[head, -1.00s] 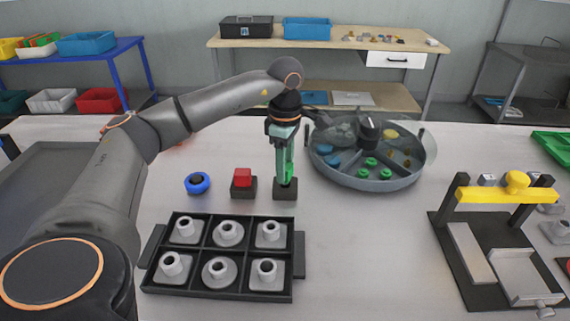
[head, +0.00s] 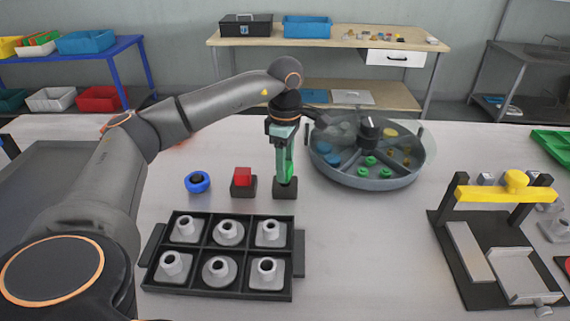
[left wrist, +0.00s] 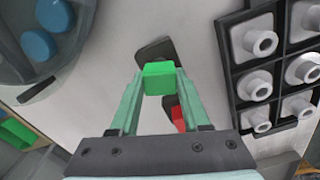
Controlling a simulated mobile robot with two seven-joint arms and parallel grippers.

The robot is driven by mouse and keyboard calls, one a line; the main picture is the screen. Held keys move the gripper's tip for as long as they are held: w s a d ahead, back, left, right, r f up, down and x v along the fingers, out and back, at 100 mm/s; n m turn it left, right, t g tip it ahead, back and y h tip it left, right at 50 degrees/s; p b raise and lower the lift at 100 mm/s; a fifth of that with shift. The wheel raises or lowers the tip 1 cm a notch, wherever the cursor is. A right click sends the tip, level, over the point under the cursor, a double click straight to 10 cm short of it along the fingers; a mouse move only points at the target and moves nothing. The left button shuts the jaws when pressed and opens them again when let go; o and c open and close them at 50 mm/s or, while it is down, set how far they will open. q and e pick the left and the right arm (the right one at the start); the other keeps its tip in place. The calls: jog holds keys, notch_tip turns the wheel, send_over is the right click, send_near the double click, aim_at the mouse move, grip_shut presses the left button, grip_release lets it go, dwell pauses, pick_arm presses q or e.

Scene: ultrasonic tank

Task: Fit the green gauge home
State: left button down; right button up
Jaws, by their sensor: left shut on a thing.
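The green gauge (head: 290,172) is an upright green piece. My left gripper (head: 285,160), with pale green fingers, is shut on it. The gauge's lower end is at the top of a small black block (head: 284,188); I cannot tell how deep it sits. In the left wrist view the gauge's green top (left wrist: 159,77) is between the fingertips, with the black block (left wrist: 154,49) partly showing behind it. A red piece (head: 243,176) sits in a similar black block just left. My right gripper is not in view.
A round grey tank (head: 377,182) with coloured pieces in compartments stands close to the right. A black tray (head: 222,293) of grey bushings lies in front. A blue ring piece (head: 197,183) is at the left. A yellow-barred fixture (head: 510,190) stands far right.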

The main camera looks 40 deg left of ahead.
pick_arm(q)
jog(key=shift+f+b, duration=0.5)
jog(key=shift+f, duration=0.4)
dwell(0.6)
jog(key=shift+f+p, duration=0.2)
jog(key=shift+p, duration=0.2)
dwell(2.7)
jog(key=shift+c, duration=1.5)
grip_release()
notch_tip(320, 180, up, 12)
jog(key=p, duration=0.1)
jog(key=shift+r, duration=0.25)
